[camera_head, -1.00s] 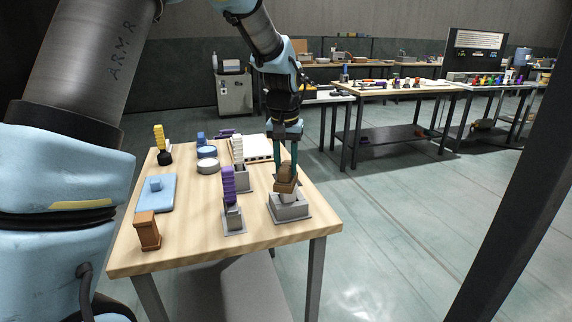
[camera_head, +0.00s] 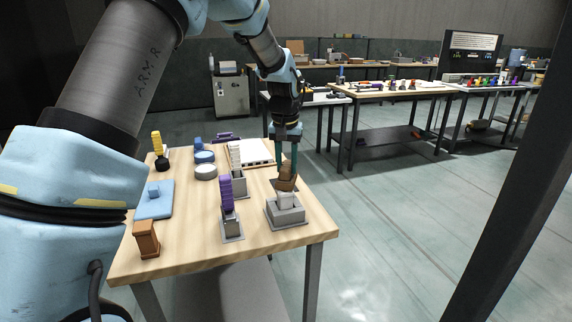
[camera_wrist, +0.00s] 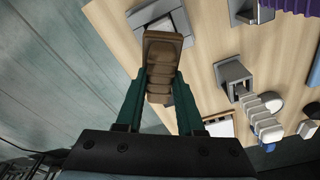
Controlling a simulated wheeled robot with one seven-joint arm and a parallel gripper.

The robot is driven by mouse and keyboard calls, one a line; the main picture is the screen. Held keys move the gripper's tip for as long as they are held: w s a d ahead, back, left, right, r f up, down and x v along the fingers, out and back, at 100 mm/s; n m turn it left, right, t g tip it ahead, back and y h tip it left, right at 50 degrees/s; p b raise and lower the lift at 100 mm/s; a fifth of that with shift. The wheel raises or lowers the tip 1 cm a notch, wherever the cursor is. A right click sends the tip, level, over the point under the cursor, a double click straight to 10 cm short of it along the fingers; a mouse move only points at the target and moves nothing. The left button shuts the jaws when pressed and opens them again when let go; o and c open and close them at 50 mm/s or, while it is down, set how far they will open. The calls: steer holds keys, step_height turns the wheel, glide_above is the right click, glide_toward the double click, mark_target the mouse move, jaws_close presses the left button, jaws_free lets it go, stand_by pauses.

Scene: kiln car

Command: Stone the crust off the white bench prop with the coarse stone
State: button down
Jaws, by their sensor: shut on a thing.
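My gripper (camera_head: 287,164) has teal fingers shut on a brown stepped stone (camera_head: 286,180). In the wrist view the gripper (camera_wrist: 158,100) holds the same stone (camera_wrist: 161,65) between its fingertips. The stone is at the top of a pale, whitish prop (camera_head: 286,201); I cannot tell whether they touch. The prop stands upright in a grey block holder (camera_head: 283,219) at the table's front right corner. That holder (camera_wrist: 150,12) shows partly behind the stone in the wrist view. The crust cannot be made out at this size.
A purple ribbed piece (camera_head: 227,194) stands in a grey holder left of the prop, and a white ribbed piece (camera_head: 235,155) farther back. A brown block (camera_head: 146,239), blue mat (camera_head: 154,207), yellow brush (camera_head: 157,143) and round tubs (camera_head: 205,171) are at left. Floor lies beyond the right edge.

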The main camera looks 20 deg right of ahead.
mark_target(283, 172)
steer(key=shift+s+a+b, duration=0.3)
steer(key=shift+s+a, duration=0.5)
steer(key=shift+s, duration=0.25)
steer(key=shift+s+a+b, duration=0.3)
steer(key=shift+s+a, duration=0.45)
steer(key=shift+s, duration=0.25)
steer(key=shift+w+d+p, duration=0.55)
steer(key=shift+w+d, duration=0.25)
steer(key=shift+w, duration=0.25)
steer(key=shift+w+d+p, duration=0.55)
steer(key=shift+w+d, duration=0.2)
steer(key=shift+w, duration=0.25)
steer(key=shift+r+p, duration=2.6)
steer(key=shift+r, duration=1)
